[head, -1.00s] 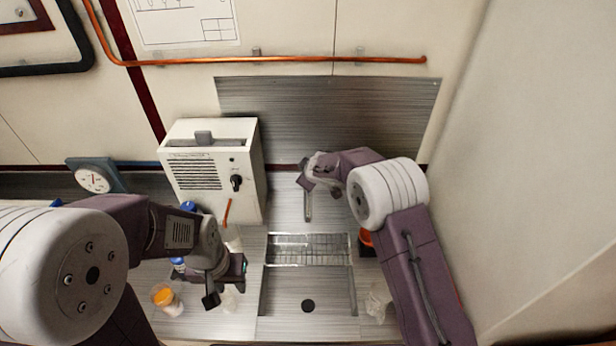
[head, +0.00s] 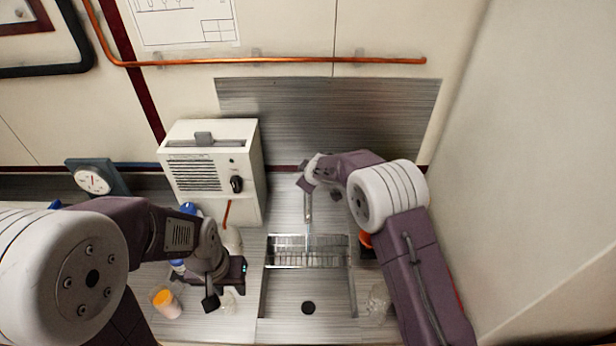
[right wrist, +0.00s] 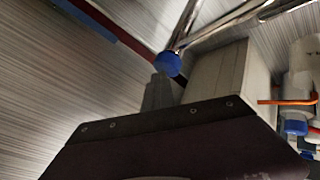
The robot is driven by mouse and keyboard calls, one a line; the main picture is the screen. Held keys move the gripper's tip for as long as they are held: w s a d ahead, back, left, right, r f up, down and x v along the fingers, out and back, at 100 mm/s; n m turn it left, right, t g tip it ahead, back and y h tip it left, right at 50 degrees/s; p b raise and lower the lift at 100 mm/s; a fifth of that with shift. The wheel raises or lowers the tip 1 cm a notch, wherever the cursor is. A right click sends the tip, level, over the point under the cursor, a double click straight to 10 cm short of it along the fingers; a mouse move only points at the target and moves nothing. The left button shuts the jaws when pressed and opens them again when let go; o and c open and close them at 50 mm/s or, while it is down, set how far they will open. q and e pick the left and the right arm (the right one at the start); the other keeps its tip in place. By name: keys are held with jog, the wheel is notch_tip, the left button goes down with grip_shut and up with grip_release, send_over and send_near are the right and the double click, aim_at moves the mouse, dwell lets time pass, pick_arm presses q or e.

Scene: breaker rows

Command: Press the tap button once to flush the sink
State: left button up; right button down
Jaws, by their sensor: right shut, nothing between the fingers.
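The tap (head: 308,207) stands behind the steel sink (head: 285,306), its spout pointing forward. In the right wrist view the tap's blue button (right wrist: 168,64) shows on the shiny metal pipework. My right gripper (right wrist: 160,92) is shut and empty, its tip close below the button in that view; I cannot tell whether they touch. In the head view my right wrist hides the button. A thin pale streak, possibly water, hangs below the spout. My left gripper (head: 225,285) is open and empty over the counter left of the sink.
A white vented box (head: 215,170) with a black knob stands behind and left of the sink. An orange-topped jar (head: 166,303), a clear cup (head: 229,300) and a clear vessel (head: 378,300) stand on the counter. A wire rack (head: 300,258) crosses the sink's back.

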jog(key=shift+r+p, duration=1)
jog(key=shift+r, duration=0.1)
notch_tip(320, 180, up, 5)
jog(key=p, duration=0.4)
jog(key=shift+p, duration=0.3)
jog(key=shift+w, duration=0.1)
